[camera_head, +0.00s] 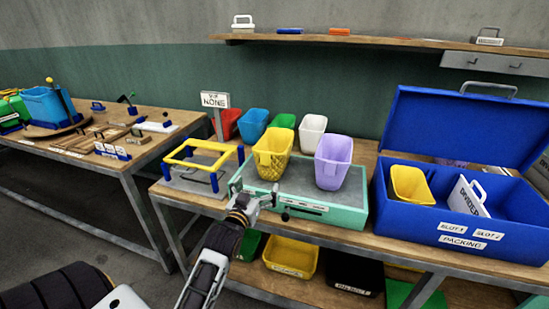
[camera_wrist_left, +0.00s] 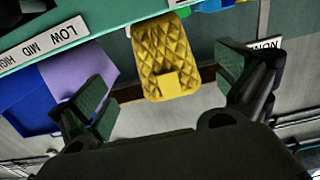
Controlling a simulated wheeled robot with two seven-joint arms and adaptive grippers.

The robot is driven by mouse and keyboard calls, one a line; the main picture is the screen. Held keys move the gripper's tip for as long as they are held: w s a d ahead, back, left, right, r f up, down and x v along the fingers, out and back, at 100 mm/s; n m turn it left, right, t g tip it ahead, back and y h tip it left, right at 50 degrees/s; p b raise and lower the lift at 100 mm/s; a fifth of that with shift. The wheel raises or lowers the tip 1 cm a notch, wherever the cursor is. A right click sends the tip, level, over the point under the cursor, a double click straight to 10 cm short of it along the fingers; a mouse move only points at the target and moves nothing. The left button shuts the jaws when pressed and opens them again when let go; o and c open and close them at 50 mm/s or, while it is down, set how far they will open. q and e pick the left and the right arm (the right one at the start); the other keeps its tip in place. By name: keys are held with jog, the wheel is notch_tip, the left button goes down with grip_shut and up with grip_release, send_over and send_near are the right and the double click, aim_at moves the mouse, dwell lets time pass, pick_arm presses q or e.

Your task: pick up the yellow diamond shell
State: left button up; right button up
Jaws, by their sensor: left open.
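The yellow diamond shell (camera_head: 272,155) is a tapered, bin-like shell with a quilted diamond pattern. It stands on the grey top of the green-fronted press base (camera_head: 310,210), left of a lilac shell (camera_head: 333,162). In the left wrist view, the yellow diamond shell (camera_wrist_left: 165,50) shows its quilted face and a plain square patch, between and beyond the fingers. My left gripper (camera_head: 252,194) is open and empty, just in front of and below the shell; the open left gripper (camera_wrist_left: 168,90) also shows in the wrist view. My right gripper is not in view.
Red, blue, green and white shells (camera_head: 312,133) stand behind. A yellow frame on blue posts (camera_head: 197,157) is left of the base. An open blue packing case (camera_head: 450,222) at right holds a plain yellow shell (camera_head: 411,184) and a white divider (camera_head: 468,196).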

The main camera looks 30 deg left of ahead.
aim_at(267, 170)
pick_arm(q)
jog(key=shift+w, duration=0.15)
jog(key=shift+x, duration=4.1)
jog(key=shift+a, duration=0.1)
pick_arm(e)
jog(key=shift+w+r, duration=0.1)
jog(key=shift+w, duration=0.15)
pick_arm(q)
jog(key=shift+w, duration=0.15)
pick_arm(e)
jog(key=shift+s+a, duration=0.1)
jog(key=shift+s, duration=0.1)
pick_arm(q)
jog(key=shift+w+r, duration=0.1)
jog(key=shift+w, duration=0.05)
jog(key=shift+r+x, duration=0.25)
jog(key=shift+x, duration=2.1)
jog(key=shift+a, duration=0.1)
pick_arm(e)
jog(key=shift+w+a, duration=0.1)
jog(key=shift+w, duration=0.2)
